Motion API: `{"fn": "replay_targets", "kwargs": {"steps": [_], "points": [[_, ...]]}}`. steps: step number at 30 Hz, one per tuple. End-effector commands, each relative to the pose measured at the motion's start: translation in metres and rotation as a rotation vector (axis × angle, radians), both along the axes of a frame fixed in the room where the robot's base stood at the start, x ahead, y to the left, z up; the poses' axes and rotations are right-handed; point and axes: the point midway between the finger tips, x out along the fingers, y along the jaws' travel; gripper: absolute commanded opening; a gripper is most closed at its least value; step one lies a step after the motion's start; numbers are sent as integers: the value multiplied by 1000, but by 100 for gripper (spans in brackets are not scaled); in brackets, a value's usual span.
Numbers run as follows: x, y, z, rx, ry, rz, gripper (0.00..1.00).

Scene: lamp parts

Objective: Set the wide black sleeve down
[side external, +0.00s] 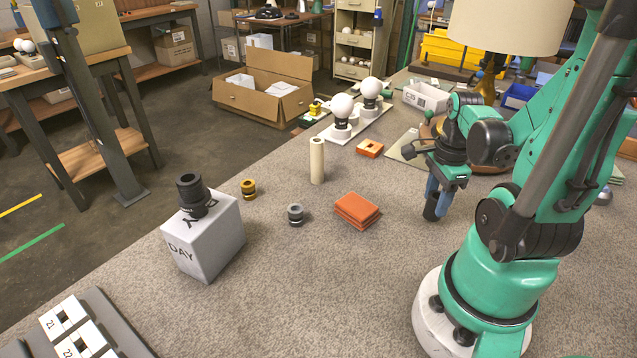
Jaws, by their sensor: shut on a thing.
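My gripper (438,207) points down at the right of the workbench, with its blue fingers low over the carpet-like top. It is shut on a small dark piece, which I take to be the wide black sleeve (430,210). The fingers hide much of it, and I cannot tell whether it touches the surface. Another black stepped, ring-like part (191,190) stands upright on a white block marked DAY (215,240) at the left, well apart from my gripper.
White bulbs (342,106) and a lamp with a beige shade (510,25) are farther back. The front middle is clear.

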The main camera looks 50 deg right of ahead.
Motion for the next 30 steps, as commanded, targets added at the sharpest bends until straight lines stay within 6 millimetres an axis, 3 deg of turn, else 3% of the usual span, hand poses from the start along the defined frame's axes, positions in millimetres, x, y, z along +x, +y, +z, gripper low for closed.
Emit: {"fn": "replay_targets", "kwargs": {"steps": [6, 19, 20, 22, 30], "points": [[0, 1, -13, 0, 0, 0, 0], [0, 1, -18, 0, 0, 0, 0], [0, 1, -18, 0, 0, 0, 50], [0, 1, -17, 0, 0, 0, 70], [0, 1, -17, 0, 0, 0, 74]]}}
